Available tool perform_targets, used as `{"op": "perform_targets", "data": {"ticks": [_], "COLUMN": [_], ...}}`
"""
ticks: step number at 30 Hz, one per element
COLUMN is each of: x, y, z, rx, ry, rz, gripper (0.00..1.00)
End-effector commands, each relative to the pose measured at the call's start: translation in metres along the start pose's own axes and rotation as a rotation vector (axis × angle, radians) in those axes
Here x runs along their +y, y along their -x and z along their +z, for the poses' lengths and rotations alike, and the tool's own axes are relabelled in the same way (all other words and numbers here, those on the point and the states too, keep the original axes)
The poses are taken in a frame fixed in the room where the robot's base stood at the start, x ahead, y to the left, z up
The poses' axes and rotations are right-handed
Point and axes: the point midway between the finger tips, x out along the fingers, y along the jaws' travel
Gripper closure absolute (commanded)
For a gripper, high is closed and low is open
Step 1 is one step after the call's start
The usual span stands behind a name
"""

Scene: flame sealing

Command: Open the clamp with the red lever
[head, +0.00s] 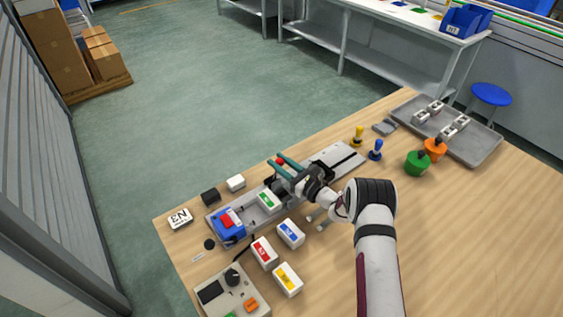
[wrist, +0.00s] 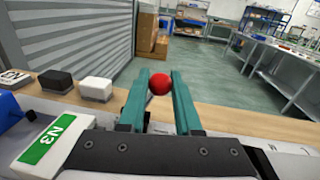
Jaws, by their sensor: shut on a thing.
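The clamp's red lever shows as a round red knob (head: 280,161), which also appears in the wrist view (wrist: 160,83). My gripper (head: 285,164) has two teal fingers, one on each side of the knob, and is shut on it. In the wrist view the fingers (wrist: 160,90) point away with the knob near their tips. The clamp body and the lever's shaft are mostly hidden by my gripper, so I cannot tell the clamp's state. The clamp stands over a long grey fixture (head: 335,157).
A green-labelled block (head: 268,201) and a blue-and-red unit (head: 229,224) sit on the fixture's left part. Blue (head: 290,233), red (head: 264,252) and yellow (head: 287,279) labelled blocks lie in front. A grey tray (head: 480,150) is at right. The table's right front is clear.

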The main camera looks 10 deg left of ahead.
Motion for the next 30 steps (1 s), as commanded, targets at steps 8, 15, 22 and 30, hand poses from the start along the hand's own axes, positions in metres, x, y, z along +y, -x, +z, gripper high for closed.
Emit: {"op": "perform_targets", "data": {"ticks": [8, 15, 22, 30], "x": [0.015, 0.029, 0.04, 0.046], "y": [-0.001, -0.003, -0.004, -0.005], "z": [0.004, 0.007, 0.006, 0.005], "rx": [0.028, 0.048, 0.065, 0.076], "ry": [0.219, 0.415, 0.56, 0.657], "rz": [-0.001, -0.003, -0.003, -0.003], "gripper": [1.0, 1.0, 1.0, 1.0]}}
